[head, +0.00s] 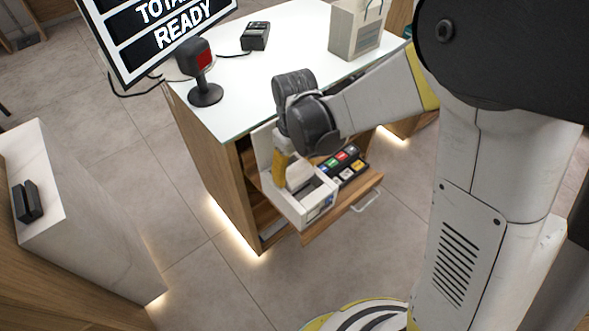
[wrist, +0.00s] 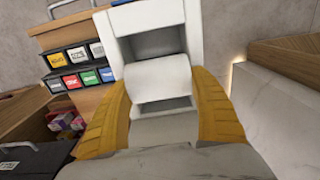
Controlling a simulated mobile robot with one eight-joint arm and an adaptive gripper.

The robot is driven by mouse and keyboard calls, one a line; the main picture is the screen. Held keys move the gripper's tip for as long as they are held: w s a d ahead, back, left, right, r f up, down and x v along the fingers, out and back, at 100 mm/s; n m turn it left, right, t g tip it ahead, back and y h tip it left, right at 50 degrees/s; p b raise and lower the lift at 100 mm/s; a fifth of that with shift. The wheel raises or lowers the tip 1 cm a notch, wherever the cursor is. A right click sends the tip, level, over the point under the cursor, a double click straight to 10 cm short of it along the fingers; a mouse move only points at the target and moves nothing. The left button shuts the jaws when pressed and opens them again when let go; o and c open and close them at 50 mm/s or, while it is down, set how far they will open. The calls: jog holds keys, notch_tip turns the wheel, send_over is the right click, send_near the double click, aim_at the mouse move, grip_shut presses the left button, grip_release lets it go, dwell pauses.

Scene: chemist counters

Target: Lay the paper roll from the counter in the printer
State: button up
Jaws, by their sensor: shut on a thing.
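The printer (head: 317,207) is a small white box on a pulled-out wooden drawer, with its lid (head: 262,146) standing open. In the wrist view the printer (wrist: 195,30) shows its open bay beyond and below the roll. The white paper roll (wrist: 158,81) lies crosswise between the two yellow fingers of my gripper (wrist: 160,92), which is shut on it. In the head view my gripper (head: 288,165) points down at the open bay, and the roll (head: 299,176) is partly hidden there. I cannot tell whether the roll touches the bay floor.
A black tray of coloured labelled boxes (head: 347,165) sits beside the printer in the drawer. The white counter top (head: 237,110) above carries a scanner on a stand (head: 203,75), a card terminal (head: 256,36) and a paper bag (head: 356,30). A sign screen (head: 160,30) hangs at upper left.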

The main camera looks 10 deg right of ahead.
jog(key=shift+f, duration=0.15)
jog(key=o, duration=1.3)
notch_tip(320, 180, up, 12)
jog(key=shift+f, duration=0.2)
notch_tip(320, 180, up, 8)
jog(key=p, duration=0.6)
jog(key=shift+r, duration=0.2)
